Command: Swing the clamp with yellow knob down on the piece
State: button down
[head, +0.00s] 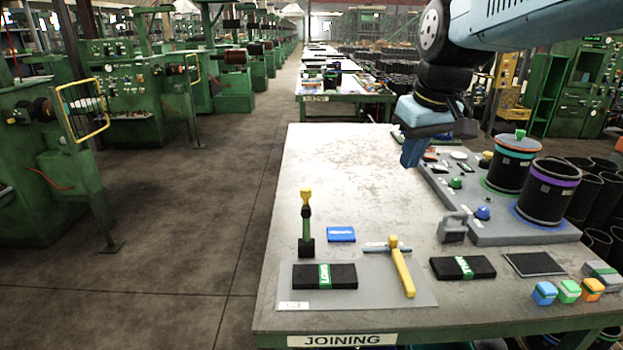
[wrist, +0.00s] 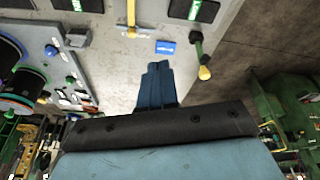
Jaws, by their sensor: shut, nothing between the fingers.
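The clamp with the yellow knob (head: 306,196) stands upright at the left of the table, its green and black arm pointing up from a dark base. In the wrist view its yellow knob (wrist: 204,73) is right of my fingers. The piece, a black block with a green label (head: 340,276), lies on a grey plate (head: 395,292) just in front of the clamp's base. It also shows at the top of the wrist view (wrist: 204,10). My gripper (head: 408,164) is shut and empty, high over the table, to the right of and behind the clamp. In the wrist view the blue fingertips (wrist: 157,66) touch nothing.
A blue card (head: 341,234) lies between clamp and hammer. A second black block (head: 448,267), a padlock-like grey part (head: 453,228) and black cylinders (head: 546,192) are on the right. The table's back left is clear.

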jog(key=w+a+f+n+g+y, duration=0.2)
jog(key=w+a+f+n, duration=0.1)
jog(key=w, duration=0.7)
jog(key=w+a+f+n+g+y, duration=0.2)
jog(key=w+a+f+n+g, duration=0.1)
jog(key=w, duration=0.8)
jog(key=w+a+f+n+g+y, duration=0.1)
jog(key=w+a+f+n+g, duration=0.1)
jog(key=w+n, duration=0.4)
jog(key=w+a+f, duration=0.1)
jog(key=w+f, duration=0.1)
jog(key=w, duration=0.2)
jog(key=shift+w+a+f+g+y, duration=0.3)
jog(key=shift+w+a+f+y, duration=0.05)
jog(key=shift+w+y, duration=0.05)
jog(key=s+a+f, duration=0.6)
jog(key=s+f, duration=0.1)
jog(key=shift+s+f, duration=0.2)
jog(key=shift+f, duration=0.05)
